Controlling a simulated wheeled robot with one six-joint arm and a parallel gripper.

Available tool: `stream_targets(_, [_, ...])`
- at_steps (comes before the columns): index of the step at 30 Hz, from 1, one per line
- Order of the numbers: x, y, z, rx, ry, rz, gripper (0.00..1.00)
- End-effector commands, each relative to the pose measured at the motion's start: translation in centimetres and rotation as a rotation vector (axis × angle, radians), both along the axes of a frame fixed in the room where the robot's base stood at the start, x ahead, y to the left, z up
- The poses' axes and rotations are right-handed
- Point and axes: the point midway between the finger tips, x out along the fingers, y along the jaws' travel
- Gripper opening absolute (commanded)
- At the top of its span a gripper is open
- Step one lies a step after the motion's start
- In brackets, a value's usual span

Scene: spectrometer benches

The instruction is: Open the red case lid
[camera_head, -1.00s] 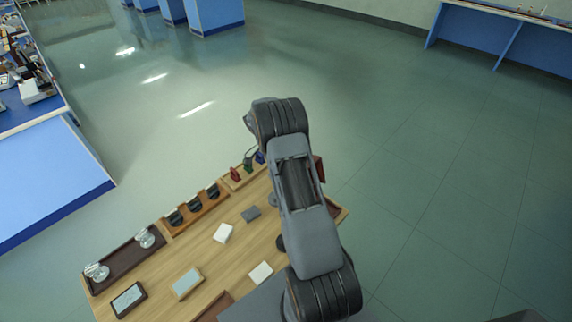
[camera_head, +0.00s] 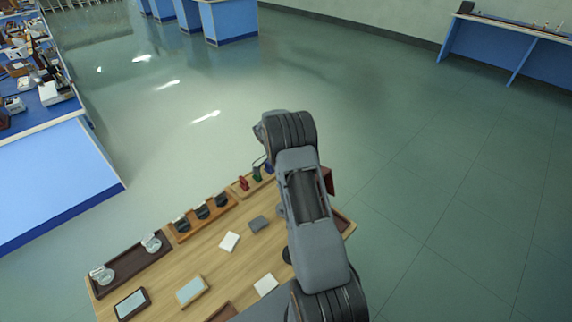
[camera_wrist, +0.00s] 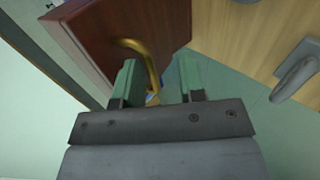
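The case lid shows in the wrist view as a dark red-brown panel (camera_wrist: 130,28) with a curved brass handle (camera_wrist: 150,62). In the head view, a red-brown panel (camera_head: 328,181) stands up at the table's far right corner, partly hidden behind my arm. A strip of dark red-brown case or tray (camera_head: 343,222) shows below it. My gripper (camera_wrist: 159,68) has its two green fingers apart. The handle's end lies between them, closer to the left finger; I cannot tell whether it touches. My gripper is hidden in the head view.
The wooden table (camera_head: 215,265) carries a dark tray with glassware (camera_head: 130,262), an orange-brown rack (camera_head: 203,215), small coloured pieces (camera_head: 256,175) and several small blocks. A blue bench (camera_head: 60,175) stands at the left. The floor right of the table is clear.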

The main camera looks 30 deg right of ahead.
Motion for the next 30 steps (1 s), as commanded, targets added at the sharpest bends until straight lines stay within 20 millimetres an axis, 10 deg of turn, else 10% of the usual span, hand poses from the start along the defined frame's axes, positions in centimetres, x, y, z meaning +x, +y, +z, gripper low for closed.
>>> stream_targets(18, [8.0, 1.6, 7.8, 0.002, 0.002, 0.005, 0.36])
stream_targets(30, [9.5, 1.9, 8.7, 0.002, 0.002, 0.005, 0.36])
